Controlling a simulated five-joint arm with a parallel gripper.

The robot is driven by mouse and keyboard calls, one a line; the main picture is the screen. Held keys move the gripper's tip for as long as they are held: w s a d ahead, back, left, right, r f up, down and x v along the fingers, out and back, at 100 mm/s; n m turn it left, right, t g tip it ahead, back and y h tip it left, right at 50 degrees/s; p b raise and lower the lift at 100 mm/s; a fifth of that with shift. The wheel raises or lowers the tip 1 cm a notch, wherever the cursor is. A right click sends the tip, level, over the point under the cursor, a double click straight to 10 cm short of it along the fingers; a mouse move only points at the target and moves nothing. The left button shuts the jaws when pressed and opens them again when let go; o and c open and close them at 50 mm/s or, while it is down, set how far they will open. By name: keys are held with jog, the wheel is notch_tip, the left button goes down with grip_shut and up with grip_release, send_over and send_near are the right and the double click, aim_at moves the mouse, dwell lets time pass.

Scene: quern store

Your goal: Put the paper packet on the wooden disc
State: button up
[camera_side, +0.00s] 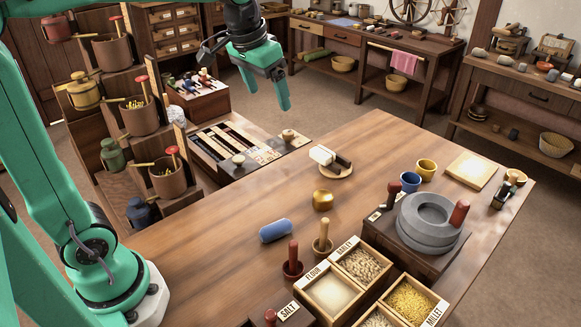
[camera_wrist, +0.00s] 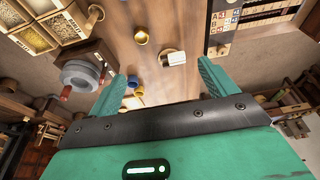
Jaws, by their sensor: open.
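A small white block that looks like the paper packet (camera_side: 321,155) is at the far left side of the round wooden disc (camera_side: 336,174) on the table. It appears to lie on or over the disc's edge; I cannot tell exactly how it rests. A dark block (camera_side: 343,162) lies close beside it on the disc. The wrist view shows the white packet (camera_wrist: 174,58) with a bit of the disc behind it. My gripper (camera_side: 267,95) is open and empty, high up, apart from the packet and to its left. Its two fingers also show in the wrist view (camera_wrist: 162,71).
A brass pot (camera_side: 322,200) and a blue roll (camera_side: 276,231) stand in front of the disc. Two cups (camera_side: 426,169) and a grey quern (camera_side: 430,222) are to the right. Grain boxes (camera_side: 361,262) fill the near edge. Bare wood lies left of the disc.

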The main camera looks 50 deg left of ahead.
jog(key=s+f+t, duration=0.1)
jog(key=s+f, duration=0.2)
jog(key=s, duration=0.5)
jog(key=s+d+f+t, duration=0.1)
jog(key=s+f, duration=0.2)
jog(key=s, duration=0.6)
jog(key=shift+d, duration=0.2)
